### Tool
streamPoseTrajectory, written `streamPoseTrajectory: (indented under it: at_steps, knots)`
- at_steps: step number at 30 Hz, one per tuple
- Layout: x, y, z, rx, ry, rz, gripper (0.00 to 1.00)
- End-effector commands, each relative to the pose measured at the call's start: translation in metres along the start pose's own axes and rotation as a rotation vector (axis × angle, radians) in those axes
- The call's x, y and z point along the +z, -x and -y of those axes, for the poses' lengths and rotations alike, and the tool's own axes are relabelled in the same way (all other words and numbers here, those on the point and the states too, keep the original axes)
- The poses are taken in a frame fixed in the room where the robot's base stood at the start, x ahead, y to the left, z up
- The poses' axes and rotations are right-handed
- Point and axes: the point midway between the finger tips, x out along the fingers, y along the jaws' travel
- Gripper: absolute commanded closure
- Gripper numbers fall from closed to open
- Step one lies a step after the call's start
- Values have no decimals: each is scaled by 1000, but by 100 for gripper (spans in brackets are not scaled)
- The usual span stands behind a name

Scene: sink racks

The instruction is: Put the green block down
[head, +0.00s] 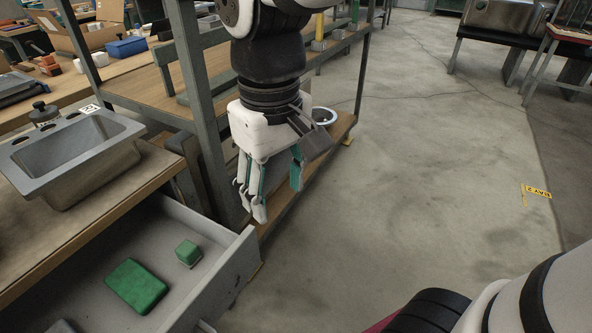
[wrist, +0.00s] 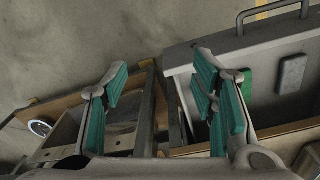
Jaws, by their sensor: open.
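A small green block (head: 188,253) and a larger flat green block (head: 137,286) lie apart on the floor of an open grey drawer (head: 205,290). My gripper (head: 272,192) is open and empty, fingers pointing down, just right of the drawer and outside its wall. In the wrist view my gripper (wrist: 160,78) shows its teal finger pads wide apart with nothing between them. There, a green block (wrist: 243,76) shows partly behind the right finger, inside the drawer (wrist: 262,45); the other green block is not seen clearly.
A grey sink basin (head: 75,155) sits on the wooden bench above the drawer. A metal rack post (head: 197,85) and a low wooden shelf (head: 335,128) stand close to my gripper. A grey block (wrist: 293,73) lies in the drawer. Open floor (head: 400,180) spreads to the right.

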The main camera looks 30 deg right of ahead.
Motion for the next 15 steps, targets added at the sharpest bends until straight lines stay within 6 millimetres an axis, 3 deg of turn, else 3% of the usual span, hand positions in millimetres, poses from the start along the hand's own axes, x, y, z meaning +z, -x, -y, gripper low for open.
streamPoseTrajectory:
  at_steps: [3, 9, 15]
  knots:
    - [52, 11, -14, 2, -87, -14, 47]
    - [123, 10, -21, 0, -205, -21, 47]
    - [158, 3, -19, -3, -264, -23, 47]
